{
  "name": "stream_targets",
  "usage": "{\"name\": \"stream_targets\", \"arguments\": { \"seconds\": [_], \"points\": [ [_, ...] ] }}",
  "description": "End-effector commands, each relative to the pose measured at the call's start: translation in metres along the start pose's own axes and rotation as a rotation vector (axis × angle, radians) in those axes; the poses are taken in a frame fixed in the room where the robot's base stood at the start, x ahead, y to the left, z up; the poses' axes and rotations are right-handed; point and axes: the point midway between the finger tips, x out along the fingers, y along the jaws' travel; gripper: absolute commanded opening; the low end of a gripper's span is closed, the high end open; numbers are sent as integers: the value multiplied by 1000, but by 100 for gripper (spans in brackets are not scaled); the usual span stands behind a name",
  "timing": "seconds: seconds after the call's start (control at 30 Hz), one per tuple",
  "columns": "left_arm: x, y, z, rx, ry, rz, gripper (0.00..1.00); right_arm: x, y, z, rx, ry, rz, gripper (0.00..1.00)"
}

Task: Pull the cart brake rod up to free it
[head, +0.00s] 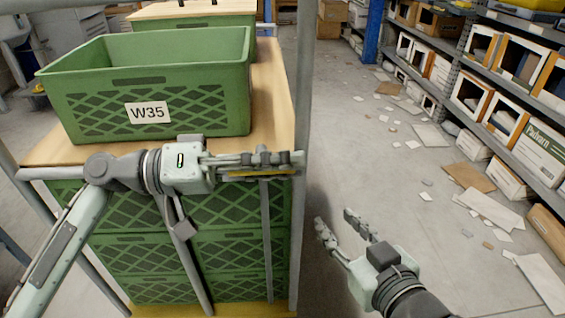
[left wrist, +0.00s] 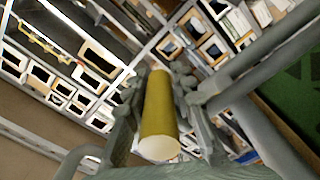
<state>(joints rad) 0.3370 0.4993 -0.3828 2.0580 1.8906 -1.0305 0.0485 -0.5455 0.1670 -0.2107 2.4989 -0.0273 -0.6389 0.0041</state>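The cart brake rod is a thin grey upright bar (head: 266,235) at the cart's right side, with a yellow grip (head: 250,173) across its top. My left gripper (head: 285,160) is at the grip, its fingers lying along it. In the left wrist view the yellow grip (left wrist: 158,115) runs away from the camera between the two fingers, which sit close against both sides and look shut on it. The grip's underside is hidden. My right gripper (head: 334,222) is open and empty, low over the floor to the right of the cart.
Green crates, one labelled W35 (head: 150,112), stand on the cart's wooden shelf (head: 272,90) and below it. A grey cart post (head: 301,120) rises just right of the grip. Racks (head: 455,85) line the right. Paper scraps (head: 430,135) litter the aisle floor.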

Motion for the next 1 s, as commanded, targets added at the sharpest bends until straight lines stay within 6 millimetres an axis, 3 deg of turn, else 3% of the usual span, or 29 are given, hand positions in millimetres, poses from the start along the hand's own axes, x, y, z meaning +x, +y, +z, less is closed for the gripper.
{"name": "stream_targets", "arguments": {
  "seconds": [0.13,0.5,0.77,1.0],
  "points": [
    [0,0,0,1,0,-1,0,0,0,0,0,0,0,38],
    [0,3,-2,4,-1,-2,0,-1,2,2,-2,-17,3,38],
    [0,25,-17,9,1,-1,0,-18,34,62,-26,-319,71,38],
    [0,41,-28,8,2,-1,0,-52,62,111,-30,-589,135,38]
  ]
}}
